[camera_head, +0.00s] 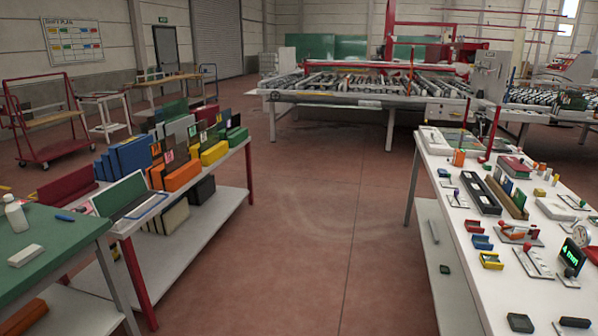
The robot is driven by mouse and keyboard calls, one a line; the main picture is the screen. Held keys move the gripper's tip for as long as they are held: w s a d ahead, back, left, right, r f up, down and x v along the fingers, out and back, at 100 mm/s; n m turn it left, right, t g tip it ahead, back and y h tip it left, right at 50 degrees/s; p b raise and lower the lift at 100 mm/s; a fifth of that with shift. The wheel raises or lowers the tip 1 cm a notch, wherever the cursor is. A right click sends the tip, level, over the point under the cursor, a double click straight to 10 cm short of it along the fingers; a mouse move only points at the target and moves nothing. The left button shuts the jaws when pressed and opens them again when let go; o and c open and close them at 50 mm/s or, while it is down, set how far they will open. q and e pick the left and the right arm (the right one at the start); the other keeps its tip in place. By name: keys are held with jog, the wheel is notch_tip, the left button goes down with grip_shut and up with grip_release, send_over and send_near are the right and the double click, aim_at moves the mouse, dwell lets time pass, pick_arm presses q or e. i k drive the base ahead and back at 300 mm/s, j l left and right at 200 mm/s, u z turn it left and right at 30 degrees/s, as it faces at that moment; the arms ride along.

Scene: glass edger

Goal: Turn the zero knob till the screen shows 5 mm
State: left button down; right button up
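A small dark screen (573,256) with green characters stands at the right edge of the white table (535,296). The characters look like "4 mm", but they are small and tilted. Another red knob (527,247) stands on a plate just to the left. I cannot tell for sure which of the two is the zero knob. Neither of my grippers is in view, and nothing touches the screen or the knobs.
A round dial gauge (581,236) stands behind the screen. Blue trays (481,242), a yellow tray (491,260) and dark blocks (520,322) lie around. A rack of coloured binders (130,154) and a green-topped table (40,232) stand left. The red floor (310,250) between is clear.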

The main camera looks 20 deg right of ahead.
aim_at(569, 272)
jog(key=i+z, duration=0.15)
jog(key=z, duration=0.3)
jog(key=i+z, duration=0.15)
jog(key=z, duration=0.35)
jog(key=i+z, duration=0.15)
jog(key=z, duration=0.3)
jog(key=i+j+z, duration=0.1)
jog(key=z, duration=0.35)
jog(key=i+j+z, duration=0.1)
jog(key=z, duration=0.4)
jog(key=i+j+z, duration=0.15)
jog(key=j+z, duration=0.15)
jog(key=i+j, duration=0.05)
jog(key=j, duration=0.05)
